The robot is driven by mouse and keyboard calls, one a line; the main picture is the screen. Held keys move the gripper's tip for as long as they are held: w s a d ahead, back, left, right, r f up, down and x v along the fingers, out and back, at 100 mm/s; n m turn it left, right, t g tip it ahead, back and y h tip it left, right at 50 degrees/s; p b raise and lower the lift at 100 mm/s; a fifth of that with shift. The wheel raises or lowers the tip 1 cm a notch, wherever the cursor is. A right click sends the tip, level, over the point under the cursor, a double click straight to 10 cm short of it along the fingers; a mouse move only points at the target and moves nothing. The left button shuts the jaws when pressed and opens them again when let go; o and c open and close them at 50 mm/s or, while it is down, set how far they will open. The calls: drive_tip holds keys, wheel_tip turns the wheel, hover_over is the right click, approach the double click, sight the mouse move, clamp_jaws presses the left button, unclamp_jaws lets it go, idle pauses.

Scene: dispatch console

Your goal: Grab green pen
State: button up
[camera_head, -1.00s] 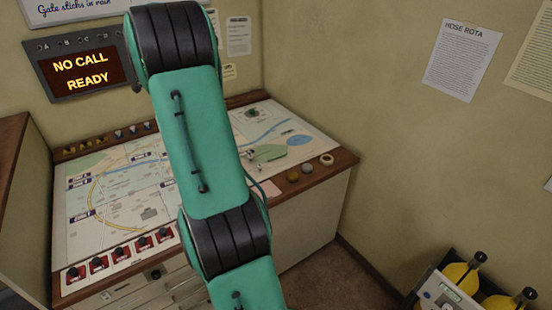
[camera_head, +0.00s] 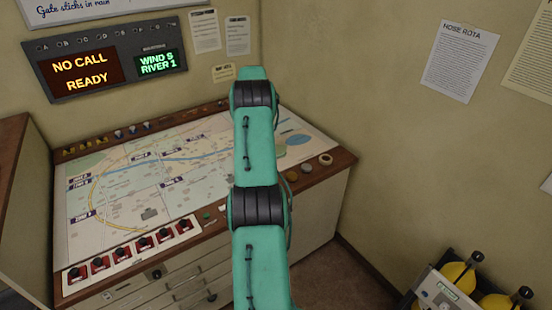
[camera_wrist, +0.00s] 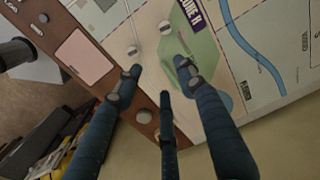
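I cannot make out a green pen in either view. My gripper (camera_wrist: 160,76) shows in the wrist view with its dark blue fingers spread apart and nothing visible between them. The fingertips are over the map desk (camera_wrist: 155,85), near its wooden edge and the green patch printed on the map (camera_wrist: 190,45). In the head view my arm covers part of the desk (camera_head: 130,222), and the gripper is hidden. A small greenish spot (camera_head: 207,216) lies near the desk's front edge, too small to identify.
Round knobs (camera_wrist: 139,115) and a pink pad (camera_wrist: 85,57) sit along the wooden edge. Several red switches (camera_head: 121,252) line the desk's front left. Yellow cylinders (camera_head: 459,277) stand at the lower right. A wall display (camera_head: 87,75) hangs behind the desk.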

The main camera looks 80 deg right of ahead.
drive_tip(key=s+d+f+m, duration=0.1)
drive_tip(key=s+d+f, duration=0.2)
drive_tip(key=s+f, duration=0.2)
drive_tip(key=shift+s+d+f+m, duration=0.2)
drive_tip(key=shift+s+d+m, duration=0.1)
drive_tip(key=shift+s, duration=0.9)
drive_tip(key=shift+a+f, duration=0.1)
drive_tip(key=shift+f, duration=0.05)
drive_tip(key=shift+f, duration=4.15)
drive_tip(key=shift+f, duration=0.1)
drive_tip(key=shift+w+f+b, duration=0.15)
drive_tip(key=shift+f+b, duration=0.2)
drive_tip(key=shift+f, duration=2.15)
drive_tip(key=c, duration=0.9)
